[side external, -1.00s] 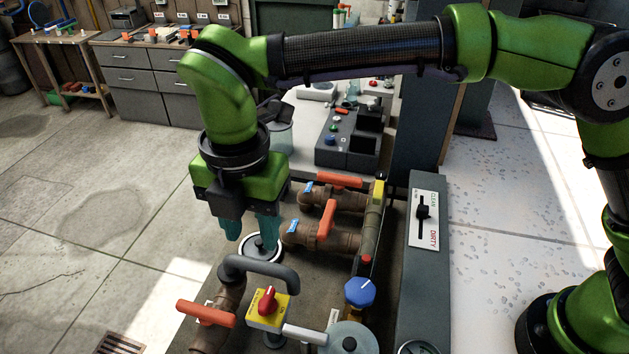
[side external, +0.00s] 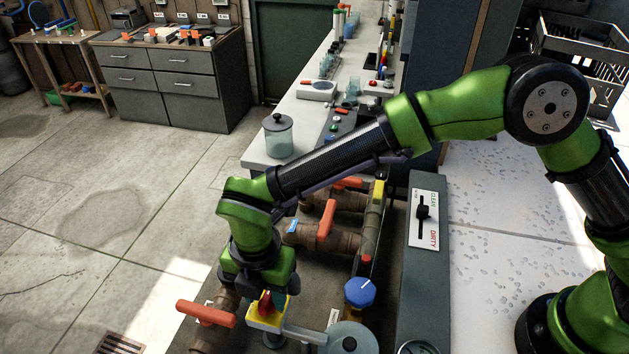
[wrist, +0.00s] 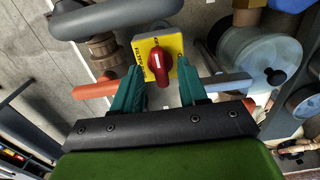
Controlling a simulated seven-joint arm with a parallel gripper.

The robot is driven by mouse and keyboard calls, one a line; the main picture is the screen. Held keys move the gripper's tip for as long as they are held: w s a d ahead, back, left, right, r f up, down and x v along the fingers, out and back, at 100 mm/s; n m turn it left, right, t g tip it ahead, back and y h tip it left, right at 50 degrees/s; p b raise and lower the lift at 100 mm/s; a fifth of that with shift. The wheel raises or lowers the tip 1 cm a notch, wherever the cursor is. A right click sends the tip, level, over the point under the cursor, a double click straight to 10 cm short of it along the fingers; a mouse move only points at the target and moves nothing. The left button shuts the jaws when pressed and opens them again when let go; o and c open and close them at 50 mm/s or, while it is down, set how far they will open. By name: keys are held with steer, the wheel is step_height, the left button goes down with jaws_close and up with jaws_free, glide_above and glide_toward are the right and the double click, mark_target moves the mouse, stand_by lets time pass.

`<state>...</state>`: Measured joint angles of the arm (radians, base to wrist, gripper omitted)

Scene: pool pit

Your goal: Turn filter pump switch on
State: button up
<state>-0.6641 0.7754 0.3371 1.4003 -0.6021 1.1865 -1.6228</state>
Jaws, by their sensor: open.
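The filter pump switch is a red rotary knob (wrist: 161,66) on a yellow plate (wrist: 174,43), with lettering along the plate's edge. In the side external view the yellow box (side external: 262,318) is partly hidden behind my gripper. My gripper (wrist: 160,82) is open, with one teal finger on each side of the red knob in the wrist view. I cannot tell whether the fingers touch the knob. In the side external view my gripper (side external: 262,290) is directly over the switch and its fingertips are mostly hidden.
A grey curved pipe (wrist: 115,15) passes beside the switch. Orange valve handles (side external: 206,313) and (side external: 326,218) stand on brown pipes nearby. A blue knob (side external: 360,291), a clear-lidded canister (side external: 350,338) and a CLEAN/DIRTY gauge panel (side external: 424,220) are to the right.

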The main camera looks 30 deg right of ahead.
steer(key=shift+f, duration=0.25)
jaws_close()
